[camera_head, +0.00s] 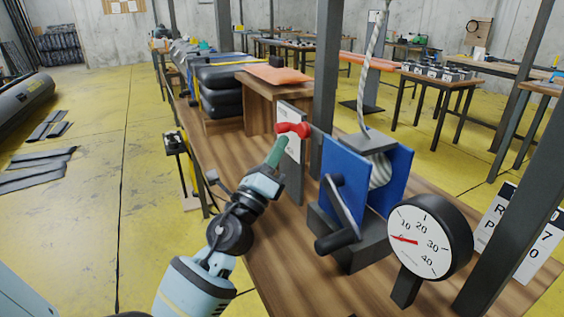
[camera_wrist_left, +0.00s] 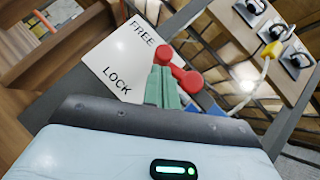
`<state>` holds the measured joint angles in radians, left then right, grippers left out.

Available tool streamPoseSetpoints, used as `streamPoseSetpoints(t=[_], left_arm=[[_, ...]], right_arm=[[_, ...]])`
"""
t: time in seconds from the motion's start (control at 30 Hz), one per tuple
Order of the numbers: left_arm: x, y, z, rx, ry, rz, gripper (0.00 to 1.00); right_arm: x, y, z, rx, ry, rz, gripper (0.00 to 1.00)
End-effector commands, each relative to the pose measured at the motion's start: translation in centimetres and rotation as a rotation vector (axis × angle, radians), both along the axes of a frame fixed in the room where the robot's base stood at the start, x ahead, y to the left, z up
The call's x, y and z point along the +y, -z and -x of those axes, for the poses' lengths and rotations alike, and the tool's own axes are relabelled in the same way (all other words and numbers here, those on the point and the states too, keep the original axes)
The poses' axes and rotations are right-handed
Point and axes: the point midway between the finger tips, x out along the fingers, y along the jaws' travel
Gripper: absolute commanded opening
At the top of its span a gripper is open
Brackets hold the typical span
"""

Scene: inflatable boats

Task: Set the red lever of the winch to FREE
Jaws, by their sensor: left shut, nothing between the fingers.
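The red lever (camera_head: 294,129) of the winch (camera_head: 345,180) stands at the top of a grey post with a white plate. In the left wrist view the lever (camera_wrist_left: 178,68) lies beside the plate (camera_wrist_left: 118,60), which reads FREE at the top and LOCK lower down. One rounded lever end is nearer the word FREE than LOCK. My left gripper (camera_head: 281,146) is shut and empty, its green fingers just below the lever in the head view. In the left wrist view the fingertips (camera_wrist_left: 162,72) overlap the lever's lower edge; I cannot tell whether they touch. My right gripper is not in view.
The winch has blue side plates, a black crank handle (camera_head: 337,240) and a rope running up. A round gauge (camera_head: 430,237) stands to its right on the wooden bench (camera_head: 240,165). Dark uprights (camera_head: 326,70) rise near the winch.

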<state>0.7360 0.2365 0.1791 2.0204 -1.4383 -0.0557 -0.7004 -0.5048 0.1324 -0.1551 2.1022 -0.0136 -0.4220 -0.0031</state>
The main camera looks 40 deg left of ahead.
Motion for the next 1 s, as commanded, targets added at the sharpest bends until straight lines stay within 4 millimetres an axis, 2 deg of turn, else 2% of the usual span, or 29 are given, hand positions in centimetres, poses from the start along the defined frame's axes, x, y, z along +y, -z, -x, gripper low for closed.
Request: streamPoseSetpoints(t=[0.17, 0.47, 0.8, 1.0], left_arm=[[0.3, 0.0, -0.1, -0.02, -0.001, -0.038, 0.0], [0.1, 0.2, 0.3, -0.017, 0.001, -0.04, 0.0], [-0.3, 3.4, 4.2, -0.013, 0.001, -0.04, 0.0], [-0.4, 4.5, 5.8, -0.015, -0.001, -0.04, 0.0]], right_arm=[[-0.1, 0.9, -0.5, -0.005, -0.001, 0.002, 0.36], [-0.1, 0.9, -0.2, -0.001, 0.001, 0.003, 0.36], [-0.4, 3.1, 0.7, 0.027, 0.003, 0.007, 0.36], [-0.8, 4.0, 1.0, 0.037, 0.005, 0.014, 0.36]])
